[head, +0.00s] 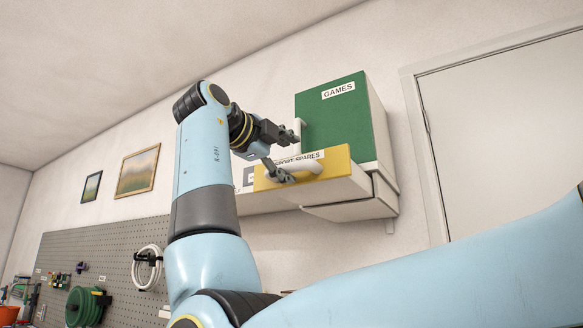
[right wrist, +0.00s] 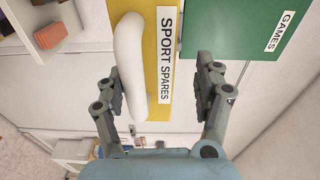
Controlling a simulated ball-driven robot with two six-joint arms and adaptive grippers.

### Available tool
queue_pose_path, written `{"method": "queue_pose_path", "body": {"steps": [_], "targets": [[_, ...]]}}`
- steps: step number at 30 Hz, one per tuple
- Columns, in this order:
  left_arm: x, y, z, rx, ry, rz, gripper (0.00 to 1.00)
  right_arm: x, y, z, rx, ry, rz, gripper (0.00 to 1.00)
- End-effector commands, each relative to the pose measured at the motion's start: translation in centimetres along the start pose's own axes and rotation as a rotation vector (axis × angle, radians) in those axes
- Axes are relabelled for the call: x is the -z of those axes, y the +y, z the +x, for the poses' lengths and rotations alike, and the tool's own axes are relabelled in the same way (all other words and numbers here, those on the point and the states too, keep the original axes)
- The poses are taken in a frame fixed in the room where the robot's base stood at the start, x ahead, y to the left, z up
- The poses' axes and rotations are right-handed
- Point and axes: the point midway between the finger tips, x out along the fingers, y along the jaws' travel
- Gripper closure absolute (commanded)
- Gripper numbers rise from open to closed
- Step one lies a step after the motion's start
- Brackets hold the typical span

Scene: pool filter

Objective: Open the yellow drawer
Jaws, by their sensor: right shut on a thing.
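The yellow drawer front (head: 335,164), labelled SPORT SPARES, is on the wall cabinet, below the green GAMES front (head: 335,120). Its white side shows behind the front, which stands out past the cabinet. It has a white bar handle (head: 300,166). In the right wrist view the yellow front (right wrist: 160,25) and handle (right wrist: 130,60) are near the fingers. My right gripper (head: 287,155) is at the handle, with one finger above and one below. It is shut on the handle, though its fingers look wide apart. The exact contact is unclear. My left gripper is not in view.
The green front has its own white handle (head: 299,131) close to my upper finger. A white door (head: 505,130) is at the right. A grey pegboard (head: 115,250) with a coiled hose and tools is at the lower left. Framed pictures hang on the left wall.

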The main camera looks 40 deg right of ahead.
Motion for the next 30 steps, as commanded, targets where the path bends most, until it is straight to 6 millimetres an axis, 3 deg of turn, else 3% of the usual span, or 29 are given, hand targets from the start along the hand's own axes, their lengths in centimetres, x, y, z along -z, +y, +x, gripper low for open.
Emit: {"method": "queue_pose_path", "body": {"steps": [1, 8, 11, 30], "targets": [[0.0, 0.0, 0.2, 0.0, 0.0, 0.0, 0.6, 0.4, -0.9, -0.7, 0.017, -0.002, 0.016, 0.56], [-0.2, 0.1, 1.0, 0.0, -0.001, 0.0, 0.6, 0.5, -0.5, -2.4, 0.016, -0.002, 0.016, 0.57], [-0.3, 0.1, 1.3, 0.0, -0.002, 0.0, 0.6, 0.5, -0.3, -3.1, 0.015, -0.002, 0.015, 0.72], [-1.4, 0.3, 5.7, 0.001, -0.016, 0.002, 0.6, 0.4, 0.8, -6.1, 0.008, -0.003, 0.008, 0.72]]}}
